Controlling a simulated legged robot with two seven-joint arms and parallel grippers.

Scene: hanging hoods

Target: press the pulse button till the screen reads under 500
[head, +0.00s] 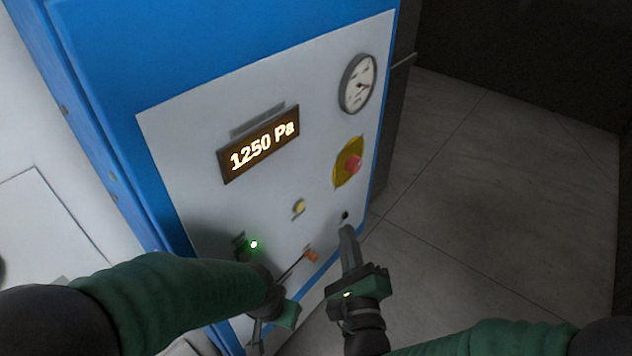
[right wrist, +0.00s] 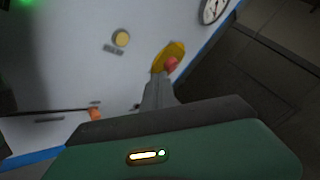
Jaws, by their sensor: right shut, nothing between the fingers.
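The screen (head: 261,146) on the panel reads 1250 Pa in lit orange figures. A small yellow round button (head: 299,207) sits below it; it also shows in the right wrist view (right wrist: 121,39), with a label too blurred to read. I cannot tell for sure which control is the pulse button. My right gripper (head: 346,230) is shut and empty, its tips just below a small dark round spot (head: 345,215) on the panel; contact is unclear. My left gripper (head: 280,302) is low in front of the panel, partly hidden by its arm; its jaws are unclear.
A red mushroom button (head: 353,164) on a yellow plate and a round dial gauge (head: 357,84) are on the panel's right. A green light (head: 253,244) and an orange knob (head: 311,256) are low on it. Open floor (head: 500,190) lies to the right.

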